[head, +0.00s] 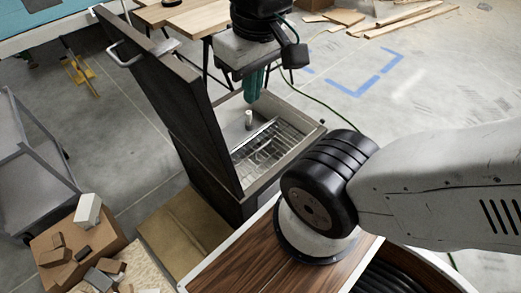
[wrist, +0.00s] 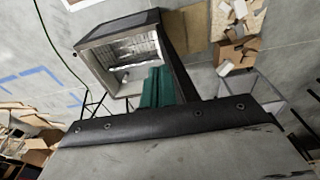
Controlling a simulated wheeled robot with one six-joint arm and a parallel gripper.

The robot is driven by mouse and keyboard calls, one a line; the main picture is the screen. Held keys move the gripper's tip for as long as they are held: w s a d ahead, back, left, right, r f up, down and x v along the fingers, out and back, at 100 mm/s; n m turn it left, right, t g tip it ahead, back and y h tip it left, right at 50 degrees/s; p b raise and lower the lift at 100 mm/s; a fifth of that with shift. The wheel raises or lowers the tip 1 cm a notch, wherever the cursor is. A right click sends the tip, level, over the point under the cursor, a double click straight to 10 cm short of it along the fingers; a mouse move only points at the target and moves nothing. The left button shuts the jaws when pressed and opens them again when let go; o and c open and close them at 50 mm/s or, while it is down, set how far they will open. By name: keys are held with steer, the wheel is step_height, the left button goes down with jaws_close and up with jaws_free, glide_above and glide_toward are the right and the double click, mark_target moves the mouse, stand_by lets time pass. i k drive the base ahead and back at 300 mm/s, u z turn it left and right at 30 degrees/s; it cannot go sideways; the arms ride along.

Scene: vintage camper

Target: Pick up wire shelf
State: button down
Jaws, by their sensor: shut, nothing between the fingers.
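A wire shelf (head: 268,150) lies inside an open dark box-like cooler (head: 306,141); its metal grid also shows in the wrist view (wrist: 136,47). The cooler's dark lid (head: 165,95) stands raised on the left, with a metal handle (head: 124,58). My gripper (head: 253,97) points down over the back part of the cooler, with green fingers together and empty, apart from the shelf. In the wrist view its fingers (wrist: 157,70) overlap the cooler's edge. The part of the shelf near the front wall is hidden in the head view.
A small pale cylinder (head: 248,119) stands inside the cooler beside the shelf. A cardboard box with blocks (head: 75,245) and a grey cart (head: 30,165) are at the left. A wooden table (head: 200,17) is behind. Floor with blue tape (head: 365,85) is open at right.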

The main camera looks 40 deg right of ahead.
mark_target(255, 152)
steer(key=k, duration=0.5)
steer(key=z, duration=2)
steer(key=i, duration=1.3)
steer(key=u, duration=1.45)
